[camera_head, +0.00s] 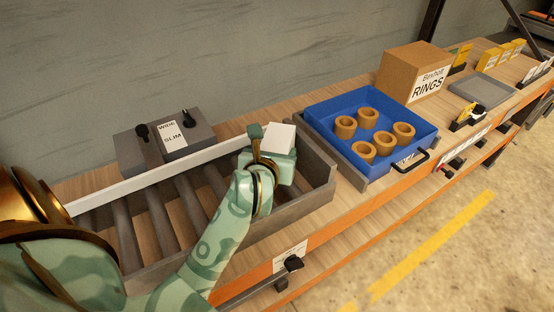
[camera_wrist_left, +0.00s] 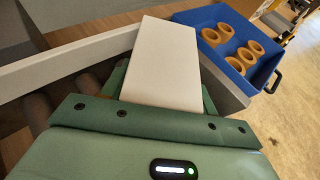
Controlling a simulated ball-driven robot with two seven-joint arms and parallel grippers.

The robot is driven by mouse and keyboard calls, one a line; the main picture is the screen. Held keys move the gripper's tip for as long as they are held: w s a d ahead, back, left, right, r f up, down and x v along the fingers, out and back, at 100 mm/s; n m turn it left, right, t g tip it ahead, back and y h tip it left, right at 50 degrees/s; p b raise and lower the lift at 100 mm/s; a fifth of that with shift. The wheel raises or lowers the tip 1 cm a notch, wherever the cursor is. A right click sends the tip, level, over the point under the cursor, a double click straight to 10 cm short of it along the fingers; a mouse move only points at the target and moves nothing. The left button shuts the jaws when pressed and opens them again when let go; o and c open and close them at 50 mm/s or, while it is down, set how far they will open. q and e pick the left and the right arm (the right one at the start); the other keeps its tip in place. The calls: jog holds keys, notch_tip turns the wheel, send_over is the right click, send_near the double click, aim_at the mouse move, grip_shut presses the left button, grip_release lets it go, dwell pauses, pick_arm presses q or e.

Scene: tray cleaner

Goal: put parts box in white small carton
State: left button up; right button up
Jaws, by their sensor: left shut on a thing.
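My left gripper (camera_head: 268,162) is shut on a plain white box (camera_head: 279,137). It holds the box above the right end of the grey roller tray. I cannot tell whether this box is the parts box or the white small carton. No other white carton shows clearly. My right gripper is not in view.
The grey roller tray (camera_head: 318,185) has a white rail (camera_head: 150,172). A grey block labelled WIDE and SLIM (camera_head: 202,136) stands behind it. Right of it is a blue tray (camera_head: 325,108) with several tan rings, then a cardboard RINGS box (camera_head: 404,66) and a flat grey tray (camera_head: 482,89).

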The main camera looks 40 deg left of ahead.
pick_arm(q)
jog(key=shift+f, duration=0.7)
jog(key=shift+f, duration=0.1)
